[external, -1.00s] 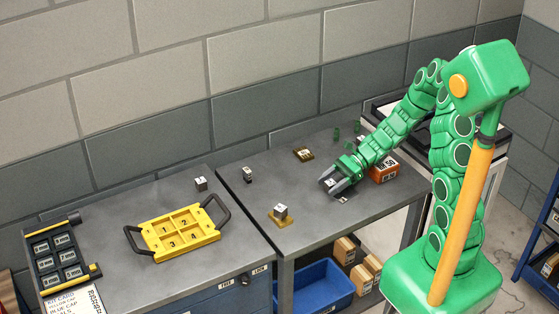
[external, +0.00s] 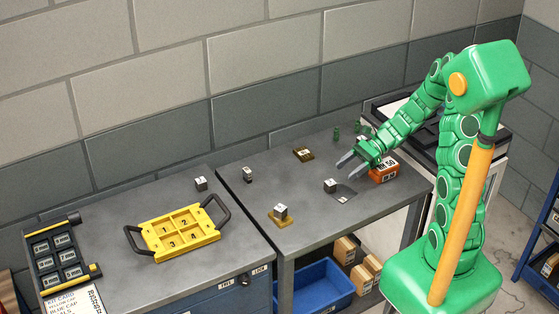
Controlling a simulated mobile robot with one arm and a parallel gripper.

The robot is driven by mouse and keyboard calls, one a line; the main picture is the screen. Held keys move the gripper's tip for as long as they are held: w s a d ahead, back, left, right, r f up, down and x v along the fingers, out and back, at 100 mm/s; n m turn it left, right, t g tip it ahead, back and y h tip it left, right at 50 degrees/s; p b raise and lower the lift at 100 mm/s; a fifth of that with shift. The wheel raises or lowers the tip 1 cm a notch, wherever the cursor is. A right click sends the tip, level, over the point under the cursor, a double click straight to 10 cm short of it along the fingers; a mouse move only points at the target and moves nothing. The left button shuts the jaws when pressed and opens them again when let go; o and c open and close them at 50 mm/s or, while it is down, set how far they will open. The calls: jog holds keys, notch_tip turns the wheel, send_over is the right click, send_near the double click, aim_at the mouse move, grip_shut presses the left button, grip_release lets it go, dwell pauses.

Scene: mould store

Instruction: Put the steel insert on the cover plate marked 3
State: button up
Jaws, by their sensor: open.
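Several small steel blocks with light, marked tops stand on the benches. I cannot tell which is the steel insert. One block (external: 330,186) sits at the left edge of a dark flat patch (external: 350,191) with a small pale label (external: 343,199). I cannot tell whether that patch is a plate or shadow, or whether the block rests on it. Another block (external: 281,210) is on a brass-coloured plate (external: 289,221). A darker brass plate (external: 303,153) lies farther back. The plate numbers are too small to read. My gripper (external: 346,163) is open and empty, above and right of the first block, apart from it.
Other blocks stand at the back (external: 248,174) and on the left bench (external: 201,184). A yellow tray (external: 153,228) with numbered compartments and black handles is on the left bench. An orange box (external: 384,172) stands close beside my gripper. The bench middle is clear.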

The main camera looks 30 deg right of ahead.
jog(key=shift+v, duration=1.9)
jog(key=s+a+r+n+g+h, duration=0.45)
jog(key=s+r+n, duration=0.5)
jog(key=s, duration=0.35)
jog(key=s+d+r+n+t+h, duration=0.1)
jog(key=s+d+r+n+h, duration=0.2)
jog(key=s, duration=0.4)
jog(key=s+d+r+n+t+h, duration=0.1)
jog(key=s+d+n+h, duration=0.3)
jog(key=s, duration=0.4)
jog(key=shift+d+r+n+t+h, duration=0.25)
jog(key=shift+r+n+t+h, duration=0.1)
jog(key=shift+r+n+h, duration=0.5)
